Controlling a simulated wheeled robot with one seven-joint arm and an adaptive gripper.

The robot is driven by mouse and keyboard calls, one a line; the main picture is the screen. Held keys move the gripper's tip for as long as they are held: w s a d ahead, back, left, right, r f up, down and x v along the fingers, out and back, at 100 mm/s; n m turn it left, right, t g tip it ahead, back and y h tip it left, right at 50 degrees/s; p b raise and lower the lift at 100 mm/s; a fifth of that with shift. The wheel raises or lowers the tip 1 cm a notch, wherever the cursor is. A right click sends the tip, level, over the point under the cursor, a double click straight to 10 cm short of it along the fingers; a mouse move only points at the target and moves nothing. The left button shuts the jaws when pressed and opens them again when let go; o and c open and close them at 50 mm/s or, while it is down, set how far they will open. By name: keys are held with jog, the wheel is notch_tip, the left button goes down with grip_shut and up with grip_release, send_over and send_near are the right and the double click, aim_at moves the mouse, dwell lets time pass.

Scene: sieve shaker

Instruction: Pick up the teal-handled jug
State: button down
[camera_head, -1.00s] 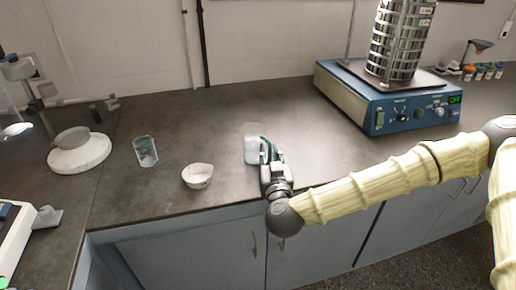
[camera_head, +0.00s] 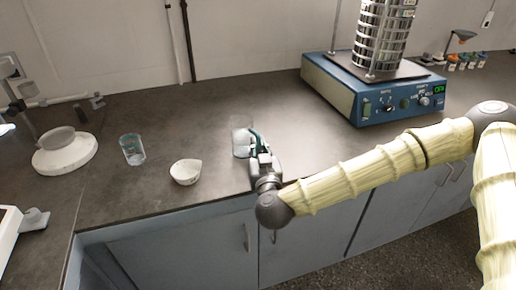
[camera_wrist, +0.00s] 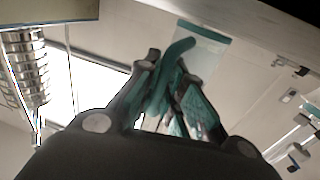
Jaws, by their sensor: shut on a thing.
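The jug (camera_head: 241,138) is clear, with a teal handle (camera_head: 255,140) on its right side. It appears upright over the counter, near its front edge; I cannot tell whether its base touches the counter. My gripper (camera_head: 259,155) reaches it from the front right and is shut on the handle. In the wrist view the teal handle (camera_wrist: 172,62) runs between the two fingers of my gripper (camera_wrist: 176,82). The jug's clear wall with a teal rim (camera_wrist: 203,38) shows behind it. The fingers hide part of the handle.
A white bowl (camera_head: 186,172) stands left of the jug, and a clear beaker (camera_head: 132,149) further left. A blue sieve shaker (camera_head: 375,100) carries a tall sieve stack (camera_head: 383,35) at the back right. A white round-based device (camera_head: 65,155) stands far left. Counter behind the jug is clear.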

aim_at(258, 140)
jog(key=shift+r, duration=1.55)
jog(key=shift+s+r, duration=0.1)
jog(key=shift+s, duration=0.15)
jog(key=s+d+r+p, duration=0.1)
jog(key=s+d+p, duration=0.1)
jog(key=s+p, duration=1.1)
jog(key=shift+s+d+r, duration=0.2)
jog(key=shift+s+d, duration=0.1)
jog(key=shift+s, duration=0.6)
jog(key=shift+s+p, duration=0.1)
jog(key=shift+p, duration=0.3)
